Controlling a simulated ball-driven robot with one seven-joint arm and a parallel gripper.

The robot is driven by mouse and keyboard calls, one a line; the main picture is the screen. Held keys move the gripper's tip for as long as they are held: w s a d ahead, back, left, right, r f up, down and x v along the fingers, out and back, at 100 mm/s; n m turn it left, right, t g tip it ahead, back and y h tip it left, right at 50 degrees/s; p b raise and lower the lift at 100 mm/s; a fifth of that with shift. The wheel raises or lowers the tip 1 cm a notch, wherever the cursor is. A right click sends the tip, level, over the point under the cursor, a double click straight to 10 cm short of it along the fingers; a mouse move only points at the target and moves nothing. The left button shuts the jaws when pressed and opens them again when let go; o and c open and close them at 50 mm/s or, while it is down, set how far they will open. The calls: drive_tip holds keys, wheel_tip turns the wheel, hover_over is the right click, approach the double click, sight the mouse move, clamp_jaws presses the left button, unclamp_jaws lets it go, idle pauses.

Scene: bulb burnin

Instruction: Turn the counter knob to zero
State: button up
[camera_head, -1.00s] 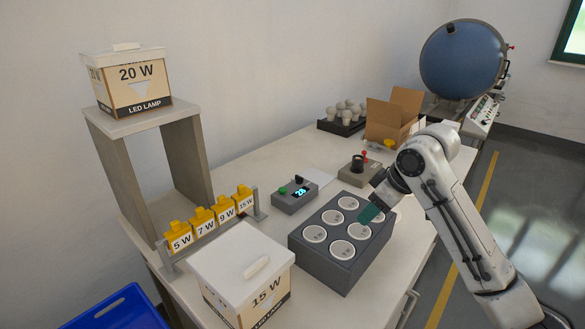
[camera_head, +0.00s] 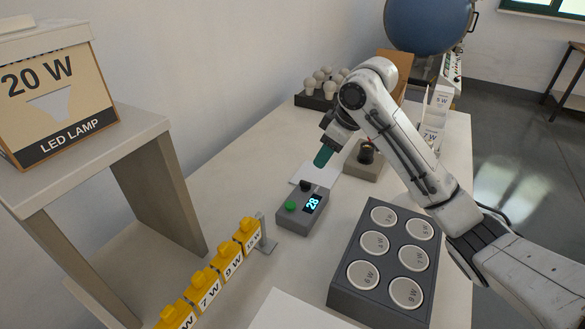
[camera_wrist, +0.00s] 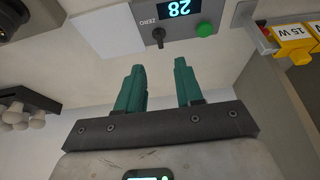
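The counter (camera_head: 302,210) is a small grey box on the table with a lit display reading 28, a green button (camera_head: 291,206) and a black knob (camera_head: 306,186). In the wrist view the counter (camera_wrist: 180,32) is upside down at the top, with the knob (camera_wrist: 158,36) beside the word ZERO and the green button (camera_wrist: 206,29) near it. My gripper (camera_wrist: 162,68) has two green fingers, open with nothing between them, short of the knob. In the head view my gripper (camera_head: 322,158) hangs above and behind the counter.
A rack of yellow tags (camera_head: 215,275) stands at front left. Another grey box with a black socket (camera_head: 364,160) and a tray of bulbs (camera_head: 316,98) are behind.

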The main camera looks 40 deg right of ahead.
sight(306, 182)
drive_tip(key=x, duration=1.1)
drive_tip(key=shift+w+r+b, duration=0.1)
drive_tip(key=shift+w+b, duration=0.1)
drive_tip(key=shift+b, duration=0.1)
clamp_jaws()
